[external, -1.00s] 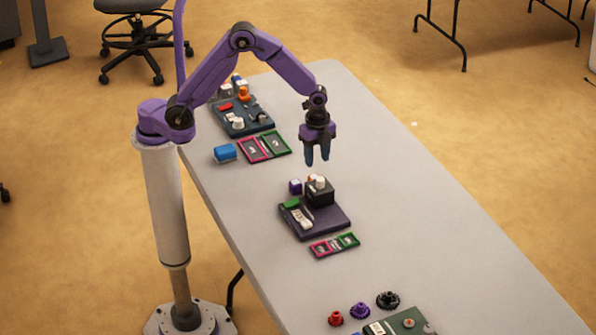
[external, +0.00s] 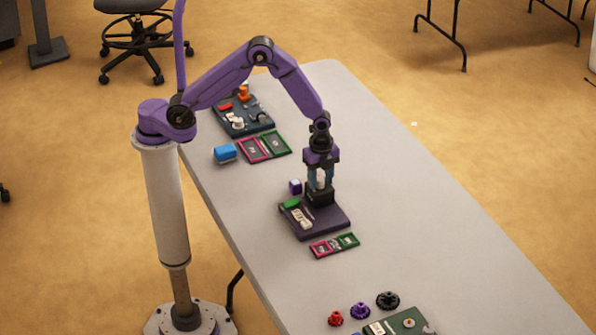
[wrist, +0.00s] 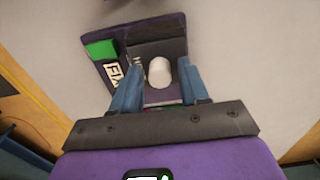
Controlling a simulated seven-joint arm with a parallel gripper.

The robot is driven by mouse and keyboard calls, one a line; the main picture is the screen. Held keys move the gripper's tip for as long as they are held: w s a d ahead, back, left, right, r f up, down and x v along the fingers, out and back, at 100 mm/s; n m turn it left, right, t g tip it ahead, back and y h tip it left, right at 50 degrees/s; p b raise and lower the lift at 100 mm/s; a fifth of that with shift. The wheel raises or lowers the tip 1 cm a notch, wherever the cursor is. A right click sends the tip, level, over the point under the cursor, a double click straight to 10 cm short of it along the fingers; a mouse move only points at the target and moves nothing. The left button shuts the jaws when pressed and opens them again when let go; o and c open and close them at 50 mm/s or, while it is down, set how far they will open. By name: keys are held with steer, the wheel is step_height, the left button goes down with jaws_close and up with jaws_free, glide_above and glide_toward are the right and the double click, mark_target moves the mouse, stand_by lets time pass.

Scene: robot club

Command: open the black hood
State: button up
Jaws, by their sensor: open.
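The black hood (external: 320,197) is a small dark box at the back of a dark purple board (external: 325,224). A white knob (external: 320,181) stands on top of it. My gripper (external: 321,187) points down right over the hood, with its blue fingers open on both sides of the knob. In the wrist view the knob (wrist: 159,72) sits between the two fingertips (wrist: 160,78), with a gap visible on each side. The hood's dark top (wrist: 155,48) lies around and beyond it. I cannot see what is under the hood.
A green block (external: 291,203) and a pale labelled piece (external: 302,218) lie on the board. A purple cube (external: 295,187) stands left of the hood. Pink and green trays (external: 334,245) lie in front. Free grey table (external: 420,220) extends to the right.

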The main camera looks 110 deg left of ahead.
steer(key=shift+c, duration=0.3)
steer(key=c, duration=0.7)
steer(key=shift+w+d, duration=2.35)
steer(key=shift+w, duration=0.05)
steer(key=o, duration=0.6)
steer(key=shift+r, duration=0.1)
step_height(320, 180, up, 6)
steer(key=shift+f, duration=0.1)
